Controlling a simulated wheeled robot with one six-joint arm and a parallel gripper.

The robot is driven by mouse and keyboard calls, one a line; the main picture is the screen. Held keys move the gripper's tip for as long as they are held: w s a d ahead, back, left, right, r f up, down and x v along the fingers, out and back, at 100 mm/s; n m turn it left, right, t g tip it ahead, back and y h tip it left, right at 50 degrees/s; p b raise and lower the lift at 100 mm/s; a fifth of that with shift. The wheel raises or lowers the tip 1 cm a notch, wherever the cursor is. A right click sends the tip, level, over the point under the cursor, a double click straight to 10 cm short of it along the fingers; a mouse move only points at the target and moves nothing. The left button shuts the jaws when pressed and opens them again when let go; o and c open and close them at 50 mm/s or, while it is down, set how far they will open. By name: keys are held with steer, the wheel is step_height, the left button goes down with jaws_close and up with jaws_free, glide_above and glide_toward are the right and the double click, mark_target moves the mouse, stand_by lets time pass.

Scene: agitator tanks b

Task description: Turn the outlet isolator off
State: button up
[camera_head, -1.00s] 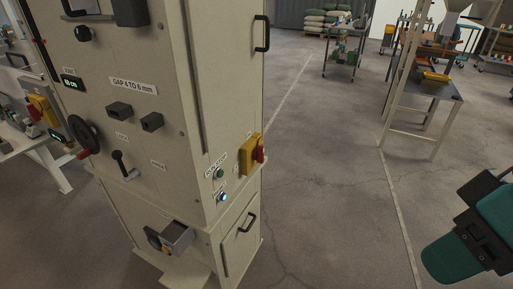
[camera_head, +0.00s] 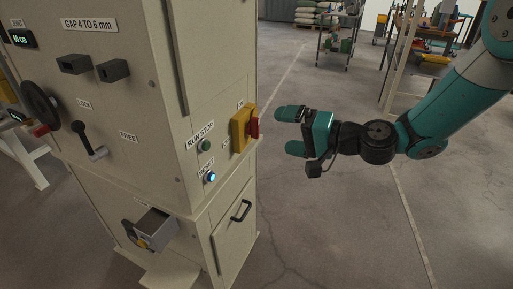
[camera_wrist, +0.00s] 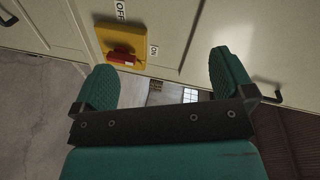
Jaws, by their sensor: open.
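The outlet isolator is a yellow box (camera_head: 239,130) with a red handle (camera_head: 254,125) on the side face of the beige cabinet (camera_head: 150,120). In the wrist view the yellow box (camera_wrist: 143,38) sits at the upper left, with its red handle (camera_wrist: 124,58) near the left finger and OFF and ON labels beside it. My gripper (camera_head: 283,131) is open and empty, to the right of the handle and apart from it. In the wrist view both teal fingers of my gripper (camera_wrist: 165,82) are spread wide with nothing between them.
A trolley (camera_head: 340,40) stands far back. The floor right of the cabinet is clear.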

steer(key=w+d+f+m+t+h+b, duration=0.1)
steer(key=w+d+f+m+t, duration=0.15)
steer(key=f, duration=0.35)
steer(key=w+d+f+m+t+b, duration=0.2)
steer(key=w+f+m+t, duration=0.1)
steer(key=w+f+m, duration=0.15)
steer(key=p, duration=0.5)
glide_toward(258, 130)
steer(key=x, duration=1)
steer(key=shift+w, duration=0.15)
steer(key=c, duration=0.8)
steer(key=shift+c, duration=0.2)
